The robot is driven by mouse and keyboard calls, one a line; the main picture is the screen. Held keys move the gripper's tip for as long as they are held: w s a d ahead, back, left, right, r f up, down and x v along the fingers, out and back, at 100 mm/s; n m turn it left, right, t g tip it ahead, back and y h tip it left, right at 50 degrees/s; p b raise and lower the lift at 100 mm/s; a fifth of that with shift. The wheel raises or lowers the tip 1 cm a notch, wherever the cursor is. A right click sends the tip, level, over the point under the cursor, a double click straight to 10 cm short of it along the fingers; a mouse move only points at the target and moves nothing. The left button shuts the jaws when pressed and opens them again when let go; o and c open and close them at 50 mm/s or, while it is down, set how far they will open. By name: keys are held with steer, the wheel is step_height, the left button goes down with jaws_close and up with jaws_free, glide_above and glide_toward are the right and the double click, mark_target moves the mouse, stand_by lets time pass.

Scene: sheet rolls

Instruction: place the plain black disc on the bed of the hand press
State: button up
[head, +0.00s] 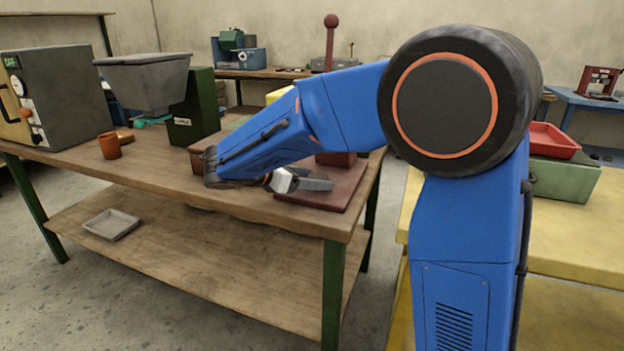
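The plain black disc is not visible in this view. A dark red flat base (345,190) with a red block (336,159) over it stands at the right end of the near wooden table. It may be the hand press, but my blue arm hides much of it. My gripper (318,184) is low over the left part of this base, pointing right. Its grey fingers are seen from the side and partly overlap. I cannot tell whether they are apart or hold anything, or whether they touch the base.
The wooden table (75,154) carries a grey oven-like box (62,95), a grey hopper machine (145,80), an orange cup (109,146) and a brown block partly behind my arm. A grey tray (111,224) lies on the lower shelf. A red tray (553,141) sits on a green box (565,180) at right.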

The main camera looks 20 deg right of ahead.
steer(key=shift+r, duration=0.1)
steer(key=shift+a+r, duration=0.15)
steer(key=shift+a, duration=0.05)
steer(key=v, duration=1.1)
steer(key=shift+s+a+r, duration=0.15)
steer(key=shift+s+a, duration=0.05)
steer(key=s+d+m+y, duration=0.1)
steer(key=d, duration=0.2)
steer(key=s+d+f+m+g, duration=0.1)
steer(key=s+d, duration=0.1)
steer(key=d, duration=0.1)
steer(key=s+d+m+y, duration=0.1)
steer(key=s+d, duration=0.1)
steer(key=d, duration=0.1)
steer(key=shift+d+f+m+g+y, duration=0.25)
steer(key=shift+d+m+g+y, duration=0.05)
steer(key=shift+g, duration=0.1)
steer(key=s+d+f+m+y, duration=0.3)
steer(key=s+d+m, duration=0.2)
steer(key=s, duration=0.3)
steer(key=s+d+f+m+y, duration=0.3)
steer(key=s+d+f+m, duration=0.15)
steer(key=s, duration=0.35)
steer(key=s+f+m+t+y, duration=0.2)
steer(key=s+f+m+y, duration=0.2)
steer(key=s+m, duration=0.5)
steer(key=shift+f, duration=0.3)
